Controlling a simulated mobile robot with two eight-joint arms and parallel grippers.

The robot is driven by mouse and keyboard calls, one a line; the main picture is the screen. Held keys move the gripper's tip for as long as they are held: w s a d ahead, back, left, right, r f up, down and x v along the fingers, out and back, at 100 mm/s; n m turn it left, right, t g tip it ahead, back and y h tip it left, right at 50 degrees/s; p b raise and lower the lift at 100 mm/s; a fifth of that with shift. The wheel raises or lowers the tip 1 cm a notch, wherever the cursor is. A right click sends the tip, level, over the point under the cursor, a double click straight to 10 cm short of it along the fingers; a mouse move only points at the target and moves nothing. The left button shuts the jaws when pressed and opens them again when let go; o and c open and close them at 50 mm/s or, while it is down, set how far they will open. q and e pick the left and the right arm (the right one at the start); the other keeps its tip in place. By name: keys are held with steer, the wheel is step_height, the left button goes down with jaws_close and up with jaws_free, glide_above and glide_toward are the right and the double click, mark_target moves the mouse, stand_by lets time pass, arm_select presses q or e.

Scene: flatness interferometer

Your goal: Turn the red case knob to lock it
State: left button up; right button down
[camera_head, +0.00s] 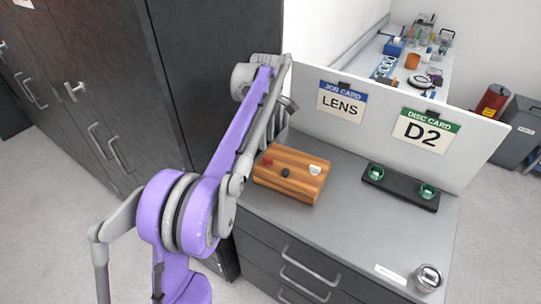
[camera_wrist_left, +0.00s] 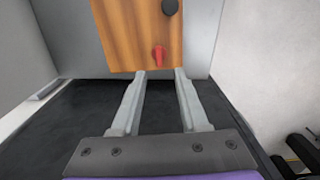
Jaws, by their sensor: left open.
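The wooden case (camera_head: 302,184) lies on the grey bench top, and its near part fills the top of the left wrist view (camera_wrist_left: 125,30). Its small red knob (camera_head: 267,161) sits at the case's left end. In the left wrist view the red knob (camera_wrist_left: 158,54) is a short upright bar just beyond my fingertips, in line with the gap between them. My left gripper (camera_wrist_left: 160,73) is open with nothing between its fingers. In the head view my left arm reaches over the bench's left edge, partly hiding the gripper. My right gripper is not in view.
A round black part (camera_head: 285,173) and a pale piece (camera_head: 315,169) are on the case. A black holder (camera_head: 400,188) with two green cups stands right. A metal cylinder (camera_head: 428,278) is at the front right. A white panel (camera_head: 380,115) with cards borders the back; dark cabinets stand left.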

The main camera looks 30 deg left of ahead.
mark_target(268, 158)
arm_select(q)
step_height(268, 158, down, 8)
steer(key=shift+w+r, duration=0.1)
steer(key=shift+c, duration=0.3)
jaws_close()
